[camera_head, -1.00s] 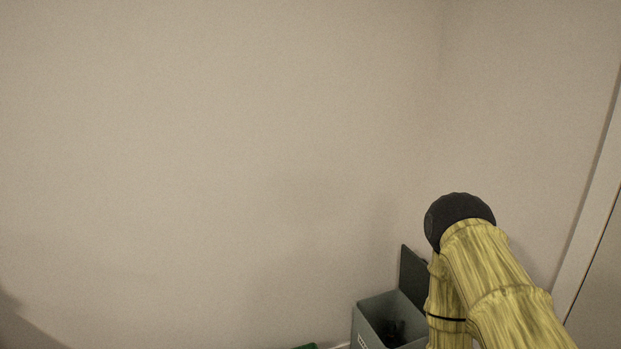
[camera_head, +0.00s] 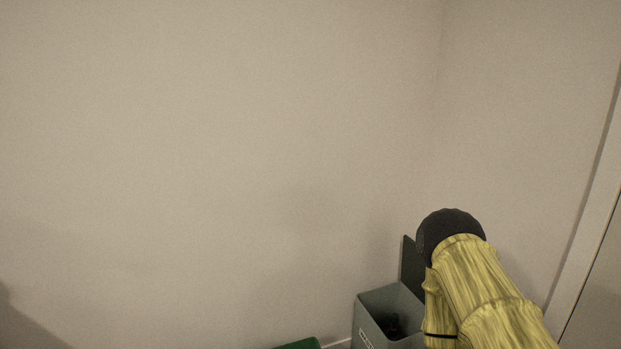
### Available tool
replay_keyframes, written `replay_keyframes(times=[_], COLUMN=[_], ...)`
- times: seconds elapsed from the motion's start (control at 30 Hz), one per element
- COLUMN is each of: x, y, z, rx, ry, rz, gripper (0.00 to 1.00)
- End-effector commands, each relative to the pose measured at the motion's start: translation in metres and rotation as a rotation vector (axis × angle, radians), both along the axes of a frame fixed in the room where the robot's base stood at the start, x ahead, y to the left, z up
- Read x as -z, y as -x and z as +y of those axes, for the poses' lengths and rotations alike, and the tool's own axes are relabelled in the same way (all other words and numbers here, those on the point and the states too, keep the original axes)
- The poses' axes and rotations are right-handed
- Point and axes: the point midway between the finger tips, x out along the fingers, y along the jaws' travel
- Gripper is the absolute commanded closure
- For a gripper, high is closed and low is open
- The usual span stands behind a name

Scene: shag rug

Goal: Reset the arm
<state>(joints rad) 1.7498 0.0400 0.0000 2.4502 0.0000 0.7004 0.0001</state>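My arm shows at the lower right, with yellow streaked links and a dark round joint at the top of its bend. From the bend, one link runs down and the other runs toward the bottom right. My gripper is outside the picture, so its state and anything in it are hidden.
A grey-green open box (camera_head: 369,323) with a raised dark lid (camera_head: 409,265) stands by the wall, just left of my arm, with something dark inside. A green object (camera_head: 298,344) shows at the bottom edge. Plain walls (camera_head: 220,150) meet in a corner; a door frame (camera_head: 585,255) is at right.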

Motion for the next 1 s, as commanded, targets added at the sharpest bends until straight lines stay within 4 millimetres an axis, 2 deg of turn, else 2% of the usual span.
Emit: replay_keyframes(times=[0.03, 0.47, 0.5, 0.73, 1.0], x=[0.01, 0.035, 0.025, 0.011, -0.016], y=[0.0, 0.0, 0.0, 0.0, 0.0], z=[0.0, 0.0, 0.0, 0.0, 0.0], rx=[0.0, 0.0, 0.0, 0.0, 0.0], ry=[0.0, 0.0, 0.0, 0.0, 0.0], rz=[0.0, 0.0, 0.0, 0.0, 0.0], gripper=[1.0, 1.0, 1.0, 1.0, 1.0])
